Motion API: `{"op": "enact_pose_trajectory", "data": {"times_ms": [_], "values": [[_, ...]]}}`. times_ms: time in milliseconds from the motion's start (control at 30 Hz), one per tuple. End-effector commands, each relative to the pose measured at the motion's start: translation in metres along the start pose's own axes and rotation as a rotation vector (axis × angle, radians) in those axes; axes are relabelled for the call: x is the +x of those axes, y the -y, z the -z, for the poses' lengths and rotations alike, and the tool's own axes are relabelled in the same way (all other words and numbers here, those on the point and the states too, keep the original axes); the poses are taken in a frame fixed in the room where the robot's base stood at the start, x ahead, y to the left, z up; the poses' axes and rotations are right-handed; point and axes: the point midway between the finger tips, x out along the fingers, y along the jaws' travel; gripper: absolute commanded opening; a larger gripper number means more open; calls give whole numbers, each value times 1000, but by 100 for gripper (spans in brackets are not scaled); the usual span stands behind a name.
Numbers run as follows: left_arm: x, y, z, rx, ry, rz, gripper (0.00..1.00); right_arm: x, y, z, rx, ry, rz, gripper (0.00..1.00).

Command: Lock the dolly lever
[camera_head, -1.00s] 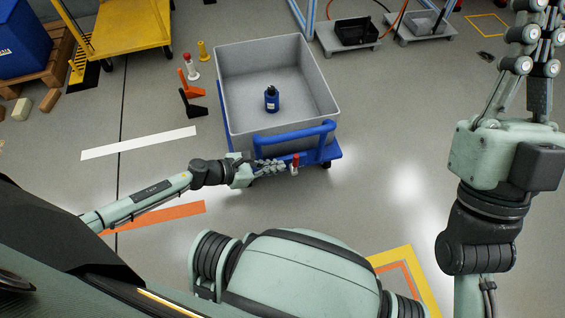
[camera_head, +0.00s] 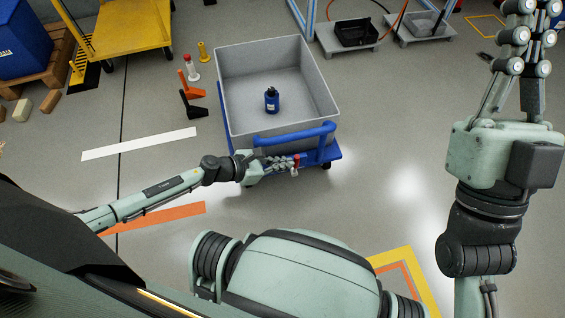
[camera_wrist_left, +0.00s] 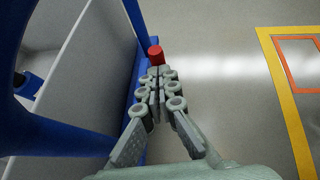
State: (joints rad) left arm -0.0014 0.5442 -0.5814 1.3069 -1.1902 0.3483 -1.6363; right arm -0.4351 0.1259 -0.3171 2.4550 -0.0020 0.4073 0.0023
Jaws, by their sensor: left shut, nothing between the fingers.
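The blue dolly (camera_head: 333,153) carries a grey bin and has a blue push handle (camera_head: 295,137). Its small red-topped lever (camera_head: 297,160) is at the near edge, below the handle. My left gripper (camera_head: 292,162) is shut and empty, with its fingertips right at the lever. In the left wrist view the lever's red cap (camera_wrist_left: 155,54) shows just beyond the shut fingertips (camera_wrist_left: 156,68). Whether they touch it I cannot tell, and the lever's lower part is hidden there. My right gripper (camera_head: 528,40) is raised at the upper right, away from the dolly; its opening is unclear.
A blue bottle (camera_head: 271,101) stands inside the grey bin (camera_head: 330,92). Left of the bin are orange and black wedge-like pieces (camera_head: 190,104) and a yellow cart (camera_head: 125,30). A black crate (camera_head: 355,32) sits at the back. The floor right of the dolly is clear.

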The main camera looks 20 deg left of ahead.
Motion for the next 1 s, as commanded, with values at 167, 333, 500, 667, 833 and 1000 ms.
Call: {"op": "enact_pose_trajectory", "data": {"times_ms": [167, 333, 500, 667, 833, 1000], "values": [[2, 0, -4, 0, 2, 0, 0, 0, 0, -1, 0, 7, 0, 0], [7, 2, -10, 0, 2, 1, 0, 1, 0, -1, 1, 15, 0, 0], [15, 4, -17, 2, 2, 0, 0, 0, 1, -3, 3, 29, -1, 0], [23, 6, -23, 0, 2, 0, 0, -2, 1, -5, 5, 42, -2, 0], [30, 8, -26, 0, 2, 0, 0, -2, 1, -5, 5, 38, -2, 0], [34, 8, -28, 0, 2, 0, 0, -1, 1, -2, 5, 25, -1, 0]]}}
